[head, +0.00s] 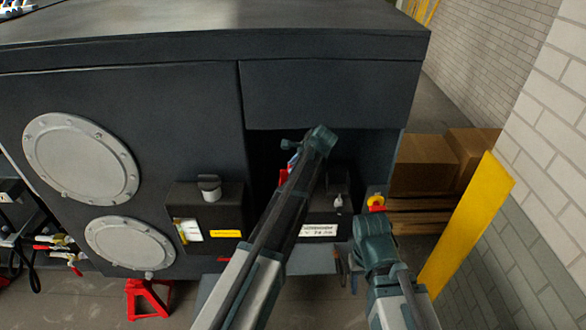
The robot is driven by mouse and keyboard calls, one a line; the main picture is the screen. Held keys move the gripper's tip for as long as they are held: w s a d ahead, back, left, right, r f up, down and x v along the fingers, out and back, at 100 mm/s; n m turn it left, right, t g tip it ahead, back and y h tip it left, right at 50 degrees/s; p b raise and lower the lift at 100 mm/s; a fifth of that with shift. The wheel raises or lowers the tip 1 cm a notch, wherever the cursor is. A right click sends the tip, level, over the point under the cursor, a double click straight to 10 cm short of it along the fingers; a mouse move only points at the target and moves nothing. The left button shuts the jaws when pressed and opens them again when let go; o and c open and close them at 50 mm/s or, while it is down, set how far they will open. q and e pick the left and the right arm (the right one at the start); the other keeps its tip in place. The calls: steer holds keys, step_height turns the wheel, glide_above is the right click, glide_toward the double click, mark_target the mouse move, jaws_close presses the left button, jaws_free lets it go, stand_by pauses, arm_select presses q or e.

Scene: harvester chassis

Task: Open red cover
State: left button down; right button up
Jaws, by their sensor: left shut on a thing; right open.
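A small red part (283,177), which looks like the red cover, shows in the dark recess of the chassis, just left of my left forearm. My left gripper (308,144) reaches up into this recess. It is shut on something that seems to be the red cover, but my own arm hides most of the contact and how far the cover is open. My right gripper (375,240) is lower and to the right, in front of the chassis's right edge. It is open, with nothing visible in it.
A black box with labels (210,215) sits left of the recess, and another dark box (335,205) behind my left arm. A red-and-yellow knob (376,202) is just above my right gripper. Cardboard boxes (425,165) and a yellow post (465,220) stand at right.

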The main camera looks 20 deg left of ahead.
arm_select(q)
steer(key=shift+w+a, duration=0.2)
steer(key=shift+w, duration=0.25)
steer(key=c, duration=1.2)
jaws_free()
steer(key=shift+s, duration=0.1)
steer(key=shift+d, duration=0.1)
steer(key=shift+s, duration=0.1)
steer(key=p+v, duration=1.1)
steer(key=v, duration=0.2)
steer(key=shift+d+r, duration=0.15)
steer(key=shift+r, duration=0.15)
